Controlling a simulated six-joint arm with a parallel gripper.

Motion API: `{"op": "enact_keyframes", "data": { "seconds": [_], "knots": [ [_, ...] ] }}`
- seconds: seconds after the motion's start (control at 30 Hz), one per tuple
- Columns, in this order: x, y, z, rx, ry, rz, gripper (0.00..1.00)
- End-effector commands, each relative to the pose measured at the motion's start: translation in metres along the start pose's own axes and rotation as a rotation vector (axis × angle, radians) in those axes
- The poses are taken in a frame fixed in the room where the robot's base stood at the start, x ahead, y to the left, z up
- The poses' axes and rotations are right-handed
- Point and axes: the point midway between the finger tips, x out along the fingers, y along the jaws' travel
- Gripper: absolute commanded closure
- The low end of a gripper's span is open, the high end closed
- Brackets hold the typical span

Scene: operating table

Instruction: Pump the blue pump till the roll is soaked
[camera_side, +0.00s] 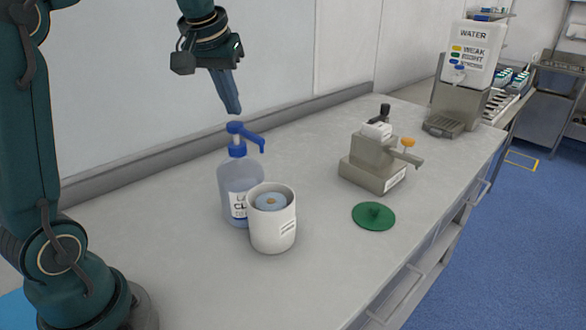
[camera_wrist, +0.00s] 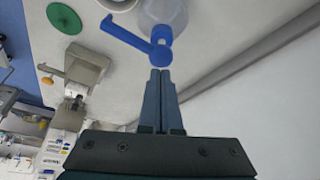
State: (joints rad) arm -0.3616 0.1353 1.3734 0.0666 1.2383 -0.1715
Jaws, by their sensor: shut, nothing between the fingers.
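A clear bottle (camera_side: 232,182) with a blue pump (camera_side: 240,139) stands upright on the counter, its spout pointing right. A white canister (camera_side: 272,232) stands close in front of it, with a bluish roll (camera_side: 271,202) inside and its top open. How wet the roll is I cannot tell. My gripper (camera_side: 234,111) is shut and empty, pointing down just above the pump head with a small gap. In the wrist view the shut fingertips (camera_wrist: 160,72) lie close to the blue pump head (camera_wrist: 159,54), and part of the bottle and canister is cut off by the top edge.
A green lid (camera_side: 374,215) lies flat on the counter right of the canister. A grey-beige device (camera_side: 375,167) with an orange knob stands behind it. A white water dispenser (camera_side: 469,60) stands at the far right end. The wall runs along the back; the front counter is clear.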

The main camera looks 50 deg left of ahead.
Motion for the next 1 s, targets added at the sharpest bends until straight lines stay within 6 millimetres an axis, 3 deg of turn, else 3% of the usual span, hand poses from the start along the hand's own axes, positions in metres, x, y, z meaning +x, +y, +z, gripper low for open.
{"op": "enact_keyframes", "data": {
  "seconds": [1.0],
  "knots": [
    [0.034,0.0,0.015,0.0,-0.003,-0.001,1.0]
  ]
}}
